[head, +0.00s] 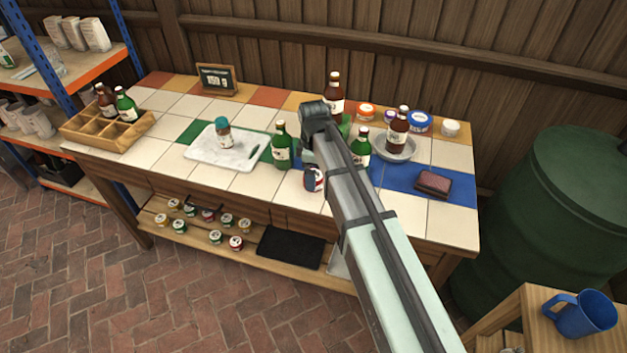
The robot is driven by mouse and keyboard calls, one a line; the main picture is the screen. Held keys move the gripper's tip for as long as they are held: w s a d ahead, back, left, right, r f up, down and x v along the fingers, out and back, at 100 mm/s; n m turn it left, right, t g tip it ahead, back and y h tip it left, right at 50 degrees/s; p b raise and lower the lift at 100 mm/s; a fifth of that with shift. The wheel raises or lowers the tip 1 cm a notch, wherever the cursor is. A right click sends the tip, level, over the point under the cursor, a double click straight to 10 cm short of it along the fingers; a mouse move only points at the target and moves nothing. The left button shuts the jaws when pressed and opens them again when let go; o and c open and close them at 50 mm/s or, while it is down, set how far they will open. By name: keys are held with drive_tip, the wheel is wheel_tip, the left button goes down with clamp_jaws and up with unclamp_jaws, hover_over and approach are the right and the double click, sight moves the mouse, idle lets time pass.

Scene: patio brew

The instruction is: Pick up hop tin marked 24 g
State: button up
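Several small hop tins (215,237) with red or green labels stand on the low shelf under the tiled table, left of a black mat. Their marks are too small to read, so I cannot tell which is the 24 g one. My arm reaches over the table from the lower right. My gripper (313,179) appears as a dark part with white and red beside the arm, near the table's front edge. It is mostly hidden by the arm, and its fingers and any hold are unclear.
Green bottles (281,147) and brown bottles (334,95) stand close around my arm. A white board (205,155) with a jar, a wooden crate (80,133) and a brown wallet (433,183) are on the table. A green barrel (555,230) stands right. The black mat (290,247) lies on the low shelf.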

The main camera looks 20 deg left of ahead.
drive_tip(key=shift+f, duration=1.55)
drive_tip(key=c, duration=1.1)
drive_tip(key=shift+r, duration=0.15)
